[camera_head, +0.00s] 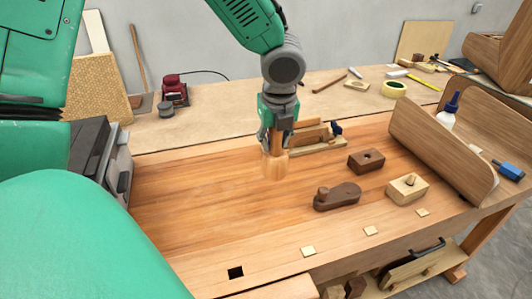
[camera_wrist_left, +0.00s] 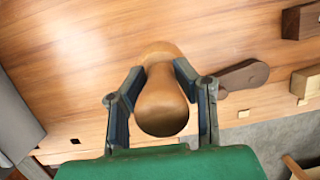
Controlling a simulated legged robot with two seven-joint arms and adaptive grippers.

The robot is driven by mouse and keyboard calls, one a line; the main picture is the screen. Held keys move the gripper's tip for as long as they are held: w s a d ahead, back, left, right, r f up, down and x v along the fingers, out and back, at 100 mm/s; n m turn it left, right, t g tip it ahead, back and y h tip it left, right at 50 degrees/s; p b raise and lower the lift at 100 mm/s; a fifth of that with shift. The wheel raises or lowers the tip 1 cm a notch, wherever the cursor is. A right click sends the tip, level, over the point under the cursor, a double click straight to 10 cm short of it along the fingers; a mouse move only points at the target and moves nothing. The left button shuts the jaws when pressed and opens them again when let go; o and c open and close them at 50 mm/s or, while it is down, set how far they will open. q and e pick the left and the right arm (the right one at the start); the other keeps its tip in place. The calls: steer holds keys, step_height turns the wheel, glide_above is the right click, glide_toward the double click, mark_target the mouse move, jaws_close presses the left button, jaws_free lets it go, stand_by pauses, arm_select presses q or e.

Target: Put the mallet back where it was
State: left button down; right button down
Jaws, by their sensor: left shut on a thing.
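My left gripper (camera_head: 277,133) hangs over the middle of the workbench (camera_head: 190,205), pointing down. It is shut on the wooden mallet (camera_head: 275,166). The mallet's lower end shows below the fingers, pale and blurred; I cannot tell whether it touches the bench. In the left wrist view the mallet's rounded handle end (camera_wrist_left: 162,108) sits between the two fingers of the left gripper (camera_wrist_left: 160,72), with a wider wooden part beyond it. My right gripper is not in view.
A dark wooden plane (camera_head: 338,197), a dark block (camera_head: 366,161) and a light block (camera_head: 407,188) stand to the right. A wooden piece with a blue knob (camera_head: 318,137) lies just behind the gripper. A curved wooden panel (camera_head: 440,150) stands further right. The bench's left half is clear.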

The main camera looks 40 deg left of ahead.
mark_target(275, 154)
arm_select(q)
steer(key=shift+x, duration=0.95)
steer(key=shift+a+f, duration=0.4)
steer(key=shift+f, duration=0.25)
steer(key=f, duration=0.1)
steer(key=f+b, duration=0.1)
steer(key=f, duration=0.1)
steer(key=shift+s+d, duration=0.15)
steer(key=shift+d, duration=0.2)
steer(key=shift+d+r, duration=0.1)
steer(key=shift+d, duration=0.2)
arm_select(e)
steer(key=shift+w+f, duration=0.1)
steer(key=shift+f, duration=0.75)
